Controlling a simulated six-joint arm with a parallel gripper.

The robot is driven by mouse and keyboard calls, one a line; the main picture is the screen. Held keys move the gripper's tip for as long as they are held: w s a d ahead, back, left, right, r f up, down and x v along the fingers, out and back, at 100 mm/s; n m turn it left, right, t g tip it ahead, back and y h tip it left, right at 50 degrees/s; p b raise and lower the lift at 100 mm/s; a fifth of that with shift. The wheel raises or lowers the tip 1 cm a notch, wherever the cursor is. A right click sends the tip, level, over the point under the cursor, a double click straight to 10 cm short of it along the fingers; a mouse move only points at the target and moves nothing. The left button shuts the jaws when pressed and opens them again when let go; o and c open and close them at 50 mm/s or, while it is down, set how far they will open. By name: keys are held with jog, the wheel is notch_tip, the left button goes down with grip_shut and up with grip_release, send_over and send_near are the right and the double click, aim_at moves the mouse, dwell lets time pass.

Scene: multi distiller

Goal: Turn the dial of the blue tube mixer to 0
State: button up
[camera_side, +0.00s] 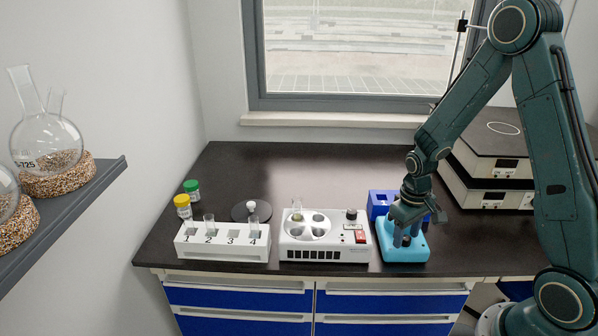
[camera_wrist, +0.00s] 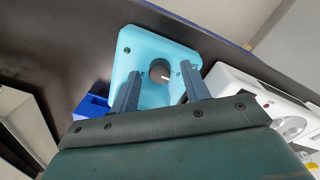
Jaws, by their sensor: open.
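The blue tube mixer (camera_side: 405,250) is a light blue box near the counter's front edge. In the wrist view its top face (camera_wrist: 150,53) shows a dark round dial (camera_wrist: 160,70) with a white pointer mark and small printed marks beside it. The numbers are too small to read surely. A small green light (camera_wrist: 127,50) shows near one corner. My gripper (camera_side: 406,236) is over the mixer, pointing down. In the wrist view its two fingers (camera_wrist: 160,90) are apart, one on each side of the dial, with nothing clasped between them. Whether the fingertips touch the mixer's top is unclear.
A white device (camera_side: 325,250) with round wells, a black knob and a red switch stands left of the mixer. A dark blue block (camera_side: 377,204) is just behind the mixer. A white numbered tube rack (camera_side: 222,254) stands farther left. The counter's back middle is clear.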

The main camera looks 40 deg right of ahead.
notch_tip(320, 180, up, 14)
jog(key=shift+a+f, duration=0.25)
jog(key=shift+a, duration=0.05)
dwell(0.5)
jog(key=s+a+r+n+t, duration=0.2)
jog(key=s+a+r+t, duration=0.3)
jog(key=s+a+r, duration=0.7)
jog(key=shift+s+a+r+t+y, duration=0.15)
jog(key=shift+s+r+t+y, duration=0.2)
jog(key=shift+s, duration=0.45)
jog(key=shift+o, duration=0.3)
jog(key=shift+w, duration=0.1)
dwell(0.8)
